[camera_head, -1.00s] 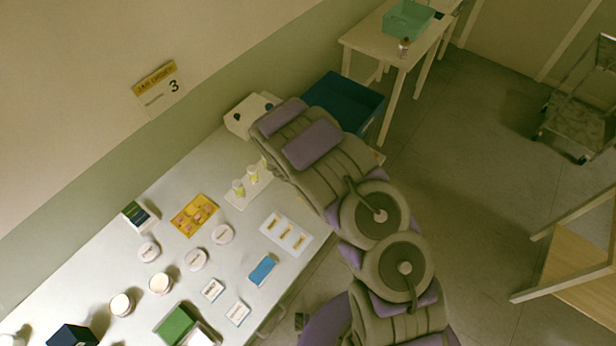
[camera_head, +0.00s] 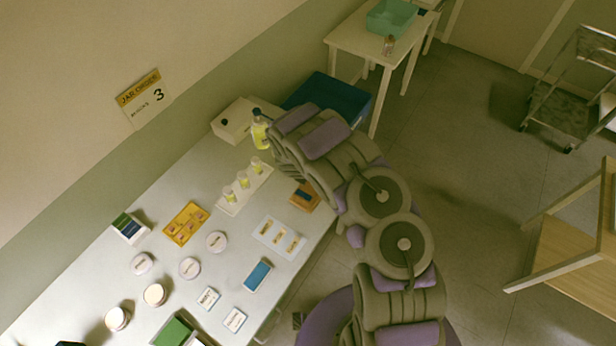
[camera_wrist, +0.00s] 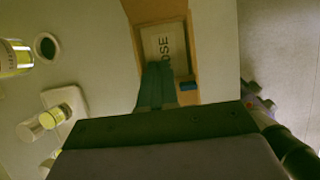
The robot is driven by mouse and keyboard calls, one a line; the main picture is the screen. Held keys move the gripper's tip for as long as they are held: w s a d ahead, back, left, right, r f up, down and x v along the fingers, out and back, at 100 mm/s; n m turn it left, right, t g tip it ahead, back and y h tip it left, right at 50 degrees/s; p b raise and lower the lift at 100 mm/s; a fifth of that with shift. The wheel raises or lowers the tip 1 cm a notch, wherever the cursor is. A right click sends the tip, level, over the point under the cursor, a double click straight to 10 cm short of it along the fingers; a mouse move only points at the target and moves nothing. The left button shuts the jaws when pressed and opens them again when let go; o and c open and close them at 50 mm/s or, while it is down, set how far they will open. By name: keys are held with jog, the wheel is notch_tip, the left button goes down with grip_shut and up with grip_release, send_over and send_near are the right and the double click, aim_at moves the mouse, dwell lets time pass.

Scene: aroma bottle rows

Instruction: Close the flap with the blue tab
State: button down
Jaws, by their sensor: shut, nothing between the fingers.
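A small orange-brown wooden box (camera_head: 304,197) stands near the table's right edge, beside my arm. The wrist view shows its wooden frame (camera_wrist: 208,30) around a pale panel (camera_wrist: 163,44) with dark letters, partly hidden. The blue tab (camera_wrist: 188,86) is at the near end of the panel, and blue also shows on the box in the head view. I cannot tell how far the flap is open. My gripper (camera_wrist: 156,82) is shut and empty, its fingers over the panel's near left part, just left of the tab. I cannot tell whether it touches. The head view hides the fingertips.
A yellow bottle (camera_head: 260,130) stands by a white box (camera_head: 238,121) behind the wooden box. A blue bin (camera_head: 325,98) stands behind my arm.

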jog(key=shift+b+x, duration=0.55)
jog(key=shift+x, duration=0.8)
jog(key=shift+f, duration=0.1)
